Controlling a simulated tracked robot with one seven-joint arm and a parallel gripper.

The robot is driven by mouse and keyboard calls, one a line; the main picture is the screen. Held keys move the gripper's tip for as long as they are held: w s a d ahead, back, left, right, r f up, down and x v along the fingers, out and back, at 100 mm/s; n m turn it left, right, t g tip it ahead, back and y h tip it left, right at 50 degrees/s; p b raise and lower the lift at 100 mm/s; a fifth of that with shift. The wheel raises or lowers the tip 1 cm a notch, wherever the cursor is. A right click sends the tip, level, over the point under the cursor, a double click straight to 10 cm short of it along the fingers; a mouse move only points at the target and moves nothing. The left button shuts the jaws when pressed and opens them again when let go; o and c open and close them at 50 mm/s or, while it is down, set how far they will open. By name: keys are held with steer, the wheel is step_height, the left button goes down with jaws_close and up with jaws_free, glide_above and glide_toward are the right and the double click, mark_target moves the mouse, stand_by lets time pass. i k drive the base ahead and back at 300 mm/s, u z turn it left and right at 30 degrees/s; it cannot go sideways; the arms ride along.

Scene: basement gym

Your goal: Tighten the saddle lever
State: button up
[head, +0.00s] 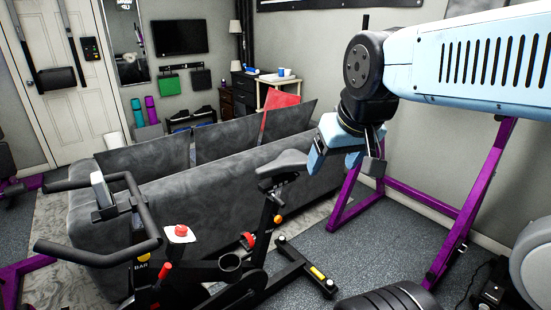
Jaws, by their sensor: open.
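The exercise bike stands in the foreground, with its dark grey saddle (284,163) on a black seat post. A small orange knob or lever end (278,220) shows on the post below the saddle; I cannot tell whether this is the saddle lever or how tight it is. My gripper (346,161), light blue and dark grey, is open and appears empty. It hangs to the right of the saddle in the picture, slightly higher, and looks apart from it. The saddle's far underside is hidden.
The bike's handlebar (150,245) is at the left. A grey sofa (95,210) stands close behind the bike. A purple rack frame (465,215) rises at the right. Some grey floor (365,240) is clear between bike and rack.

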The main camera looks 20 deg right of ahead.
mark_target(277, 198)
steer(key=k, duration=1.25)
steer(key=z, duration=0.35)
steer(key=i, duration=1.7)
steer(key=u, duration=0.5)
